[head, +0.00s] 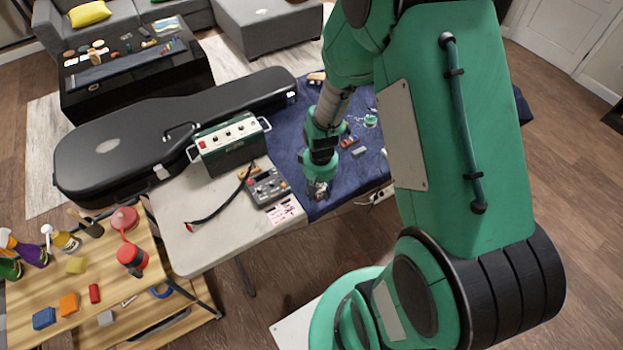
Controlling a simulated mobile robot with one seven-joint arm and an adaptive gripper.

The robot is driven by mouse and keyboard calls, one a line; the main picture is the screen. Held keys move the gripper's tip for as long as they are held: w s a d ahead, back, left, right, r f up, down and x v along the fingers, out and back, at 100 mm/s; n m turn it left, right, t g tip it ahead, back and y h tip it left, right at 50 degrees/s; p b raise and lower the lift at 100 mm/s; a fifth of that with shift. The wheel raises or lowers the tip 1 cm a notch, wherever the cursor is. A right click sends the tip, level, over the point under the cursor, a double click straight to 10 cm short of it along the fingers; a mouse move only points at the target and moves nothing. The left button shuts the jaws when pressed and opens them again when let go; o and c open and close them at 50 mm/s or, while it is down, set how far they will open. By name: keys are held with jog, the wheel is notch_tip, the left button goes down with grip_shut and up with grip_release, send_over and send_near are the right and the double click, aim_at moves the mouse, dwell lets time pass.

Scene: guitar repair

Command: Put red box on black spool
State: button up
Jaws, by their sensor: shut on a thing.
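My gripper (319,190) points down over the front edge of the blue cloth, beside the small control panel. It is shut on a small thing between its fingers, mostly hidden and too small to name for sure. A small reddish item (348,142) lies on the cloth behind my gripper, too small to tell as the red box. I cannot make out a black spool for certain. A red block (94,293) stands on the wooden shelf at lower left.
A white table (190,250) holds a green amplifier (229,145), a control panel (268,187) and a cable. A black guitar case (110,160) lies behind. The blue cloth (290,165) bears several small items. My own arm hides the right side.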

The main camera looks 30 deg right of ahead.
jog(key=w, duration=0.2)
jog(key=w+d, duration=0.1)
jog(key=w, duration=0.2)
jog(key=w+d+b, duration=0.1)
jog(key=w, duration=0.2)
jog(key=shift+w+d+f, duration=0.1)
jog(key=shift+w+f, duration=0.15)
jog(key=shift+f, duration=0.15)
jog(key=shift+f+b, duration=0.6)
jog(key=shift+f, duration=1.15)
jog(key=shift+f, duration=0.15)
jog(key=o, duration=1.3)
jog(key=shift+c, duration=0.2)
notch_tip(320, 180, up, 12)
jog(key=p, duration=0.2)
jog(key=shift+p, duration=0.35)
